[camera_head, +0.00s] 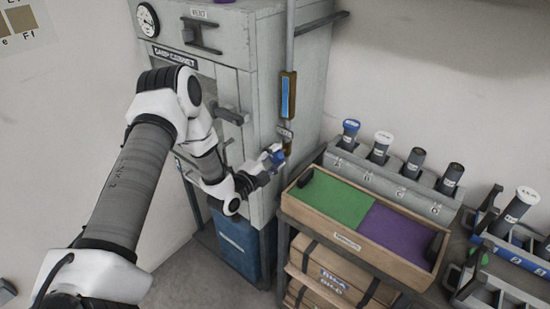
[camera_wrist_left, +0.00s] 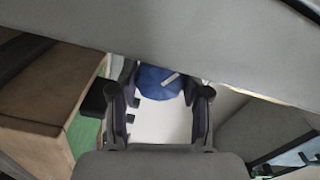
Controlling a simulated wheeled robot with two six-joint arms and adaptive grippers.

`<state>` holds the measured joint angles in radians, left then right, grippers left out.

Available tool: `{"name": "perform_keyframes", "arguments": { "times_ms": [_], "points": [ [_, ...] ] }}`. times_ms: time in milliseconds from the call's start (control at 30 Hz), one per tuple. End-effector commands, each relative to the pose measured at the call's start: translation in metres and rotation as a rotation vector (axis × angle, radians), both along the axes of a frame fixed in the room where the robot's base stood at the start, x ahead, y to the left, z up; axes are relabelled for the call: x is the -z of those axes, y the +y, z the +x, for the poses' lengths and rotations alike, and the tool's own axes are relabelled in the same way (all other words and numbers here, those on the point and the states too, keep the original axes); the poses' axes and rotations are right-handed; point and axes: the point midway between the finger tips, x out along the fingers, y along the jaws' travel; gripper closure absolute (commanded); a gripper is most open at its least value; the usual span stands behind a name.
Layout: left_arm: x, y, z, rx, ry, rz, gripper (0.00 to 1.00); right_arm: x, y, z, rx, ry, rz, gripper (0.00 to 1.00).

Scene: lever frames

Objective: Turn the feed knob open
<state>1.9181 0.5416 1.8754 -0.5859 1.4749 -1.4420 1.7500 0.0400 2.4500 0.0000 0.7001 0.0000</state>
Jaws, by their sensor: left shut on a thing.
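The feed knob is a round blue knob (camera_wrist_left: 155,83) with a white pointer line, seen in the left wrist view between my fingers. In the head view a bit of the blue knob (camera_head: 278,157) shows at my left gripper (camera_head: 271,160), beside the vertical pipe (camera_head: 290,50) at the cabinet's right front edge. My left gripper is shut on the knob, one finger on each side, as the wrist view (camera_wrist_left: 160,88) shows. The white pointer slants across the knob's right part. The fingers hide part of the knob. My right gripper is in neither view.
The grey cabinet (camera_head: 285,85) stands behind my left arm, with a gauge (camera_head: 147,19) and handles. A wooden tray (camera_head: 345,240) with green and purple halves stands close right of the gripper. Behind it is a rack (camera_head: 385,183) of capped canisters. A blue bin (camera_head: 238,245) stands below.

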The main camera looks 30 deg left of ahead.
Motion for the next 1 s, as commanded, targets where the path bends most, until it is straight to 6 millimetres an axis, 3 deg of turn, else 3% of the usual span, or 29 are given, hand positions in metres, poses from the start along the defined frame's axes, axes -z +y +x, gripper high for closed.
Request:
{"name": "perform_keyframes", "arguments": {
  "times_ms": [167, 200, 233, 633, 767, 1000],
  "points": [
    [-0.001, 0.0, 0.001, 0.0, -0.003, 0.001, 0.88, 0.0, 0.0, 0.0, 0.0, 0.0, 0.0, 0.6],
    [-0.001, 0.0, 0.001, 0.0, -0.003, 0.001, 0.49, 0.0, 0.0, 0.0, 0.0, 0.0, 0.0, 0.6],
    [-0.001, 0.0, 0.001, 0.0, -0.003, 0.001, 0.42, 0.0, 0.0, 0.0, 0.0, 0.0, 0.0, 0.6],
    [0.0, 0.001, -0.007, -0.001, -0.001, 0.001, 0.42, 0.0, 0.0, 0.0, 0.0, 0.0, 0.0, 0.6],
    [0.0, 0.004, -0.032, -0.004, 0.0, -0.004, 0.42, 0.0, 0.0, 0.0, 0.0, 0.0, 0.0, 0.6],
    [0.0, 0.008, -0.093, -0.004, 0.0, -0.005, 0.42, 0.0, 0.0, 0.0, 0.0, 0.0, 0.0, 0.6]
  ]
}}
